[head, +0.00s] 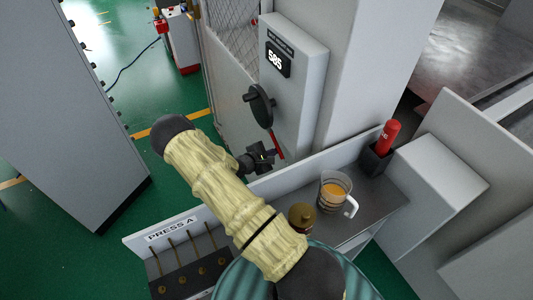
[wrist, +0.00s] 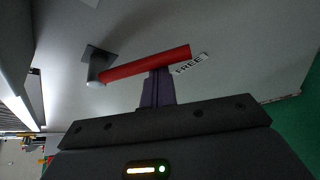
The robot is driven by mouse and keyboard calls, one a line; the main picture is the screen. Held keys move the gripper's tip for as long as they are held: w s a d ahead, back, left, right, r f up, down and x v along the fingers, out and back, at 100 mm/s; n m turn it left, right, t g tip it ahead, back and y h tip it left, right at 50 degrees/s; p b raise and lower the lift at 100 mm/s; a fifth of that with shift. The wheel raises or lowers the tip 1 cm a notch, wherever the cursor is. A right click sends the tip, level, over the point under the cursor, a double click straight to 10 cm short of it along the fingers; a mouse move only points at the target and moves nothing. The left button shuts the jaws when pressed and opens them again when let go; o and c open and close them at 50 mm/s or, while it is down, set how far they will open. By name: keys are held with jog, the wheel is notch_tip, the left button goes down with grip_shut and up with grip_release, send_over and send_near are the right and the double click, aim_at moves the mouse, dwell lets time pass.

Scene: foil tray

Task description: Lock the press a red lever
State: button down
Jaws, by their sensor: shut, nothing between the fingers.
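My gripper (head: 264,157) is close to the lever. Its shut fingers (wrist: 158,75) reach up to the lever's edge near the free end; whether they touch I cannot tell. Nothing is held.
A black rotary handle (head: 260,105) sits on the box above the lever. Below, a bench holds a glass mug (head: 334,192), a brown jar (head: 302,216), a red bottle (head: 388,133) in a black holder, and a PRESS A sign (head: 171,229). A grey cabinet (head: 70,100) stands left.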

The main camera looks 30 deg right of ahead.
jog(key=shift+s+a+r+p, duration=0.1)
jog(key=shift+s+r+p, duration=0.1)
jog(key=shift+s+r, duration=0.25)
jog(key=shift+s+a+r+p, duration=0.1)
jog(key=shift+s+r+p, duration=0.1)
jog(key=shift+r, duration=0.45)
jog(key=shift+s+d+r+p, duration=0.1)
jog(key=shift+r+p, duration=0.05)
jog(key=shift+r, duration=0.3)
jog(key=shift+s+d+r+p, duration=0.1)
jog(key=shift+r+p, duration=0.05)
jog(key=shift+r, duration=0.25)
jog(key=shift+w+r, duration=0.1)
jog(key=shift+w, duration=0.05)
notch_tip(320, 180, down, 5)
jog(key=b, duration=0.3)
jog(key=a+r+b, duration=0.1)
jog(key=a+r, duration=0.4)
jog(key=a, duration=0.4)
jog(key=shift+a+r, duration=0.3)
jog(key=shift+r, duration=0.05)
